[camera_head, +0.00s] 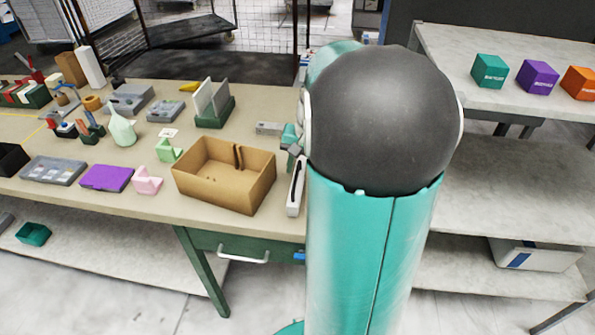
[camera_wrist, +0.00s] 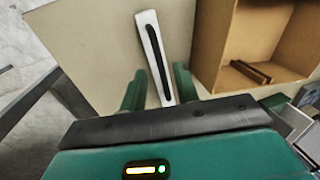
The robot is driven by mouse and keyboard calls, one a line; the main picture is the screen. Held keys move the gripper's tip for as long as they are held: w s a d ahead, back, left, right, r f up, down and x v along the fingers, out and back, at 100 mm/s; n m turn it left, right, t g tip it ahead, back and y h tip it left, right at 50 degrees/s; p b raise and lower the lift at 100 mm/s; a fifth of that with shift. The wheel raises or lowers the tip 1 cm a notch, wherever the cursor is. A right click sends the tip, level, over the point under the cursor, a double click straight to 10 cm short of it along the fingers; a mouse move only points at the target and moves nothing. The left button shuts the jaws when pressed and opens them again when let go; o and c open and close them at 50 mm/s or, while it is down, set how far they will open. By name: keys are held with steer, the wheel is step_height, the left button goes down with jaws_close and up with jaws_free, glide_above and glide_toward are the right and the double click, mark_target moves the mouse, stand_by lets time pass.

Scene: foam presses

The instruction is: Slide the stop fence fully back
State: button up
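A long white bar with a dark slot along it lies on the table near its right edge, beside the cardboard box. It shows in the head view (camera_head: 296,187) and in the wrist view (camera_wrist: 155,52). I cannot tell for certain whether this bar is the stop fence or its guide. My gripper (camera_wrist: 160,72) has two teal fingers spread apart, with the near end of the bar between them in the picture. Gaps show on both sides, and I cannot tell the height above it. In the head view my arm hides much of my gripper.
The open cardboard box (camera_head: 222,206) stands close beside the bar; it also shows in the wrist view (camera_wrist: 213,45). A grey block (camera_head: 268,128) lies behind it. Several tools and coloured parts fill the table's left. A shelf with colored boxes (camera_head: 489,71) stands at right.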

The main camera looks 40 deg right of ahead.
steer(key=shift+w+a+f, duration=0.15)
steer(key=shift+f, duration=0.95)
steer(key=shift+c, duration=0.4)
jaws_close()
steer(key=s+d, duration=0.7)
steer(key=s, duration=0.2)
steer(key=shift+s+d, duration=0.25)
steer(key=shift+s, duration=0.1)
